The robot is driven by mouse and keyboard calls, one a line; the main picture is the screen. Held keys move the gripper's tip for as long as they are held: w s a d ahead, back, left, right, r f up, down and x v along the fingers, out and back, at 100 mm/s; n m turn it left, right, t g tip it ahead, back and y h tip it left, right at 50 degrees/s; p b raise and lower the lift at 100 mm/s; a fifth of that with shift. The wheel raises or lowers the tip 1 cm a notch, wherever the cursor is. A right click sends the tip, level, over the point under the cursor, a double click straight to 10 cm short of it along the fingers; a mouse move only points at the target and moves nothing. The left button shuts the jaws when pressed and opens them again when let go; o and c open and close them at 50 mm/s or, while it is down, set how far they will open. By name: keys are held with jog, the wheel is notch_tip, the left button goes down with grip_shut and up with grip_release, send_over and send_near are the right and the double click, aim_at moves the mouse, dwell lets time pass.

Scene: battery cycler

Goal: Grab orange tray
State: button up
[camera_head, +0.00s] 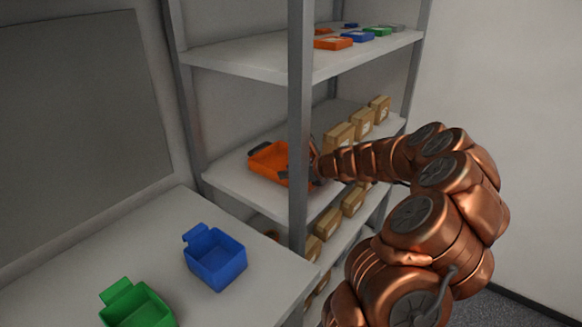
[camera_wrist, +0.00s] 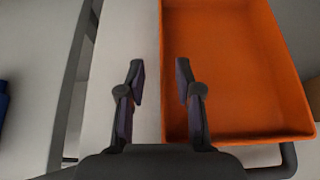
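The orange tray (camera_head: 266,163) sits on the middle shelf of the rack, partly hidden by the front post in the head view. It is open-topped and looks empty, with a dark handle at its end. In the wrist view the orange tray (camera_wrist: 235,70) fills the right side. My gripper (camera_wrist: 160,72) is open there, with its left finger outside the tray's left wall and its right finger over the inside. The wall's edge runs between the fingers, and I cannot tell whether they touch it. In the head view my gripper (camera_head: 313,168) is at the tray's right end, mostly hidden.
The grey post (camera_head: 300,110) stands in front of the tray. Small cardboard boxes (camera_head: 340,136) line the shelf behind. A blue bin (camera_head: 215,257) and a green bin (camera_head: 138,306) stand on the white table at front left. Small coloured trays (camera_head: 357,37) lie on the upper shelf.

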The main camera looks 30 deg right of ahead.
aim_at(274, 171)
jog(key=w, duration=0.2)
jog(key=a+p, duration=0.1)
jog(key=shift+w+f, duration=0.35)
jog(key=shift+w, duration=0.05)
jog(key=shift+x, duration=0.8)
jog(key=shift+d, duration=0.15)
grip_shut()
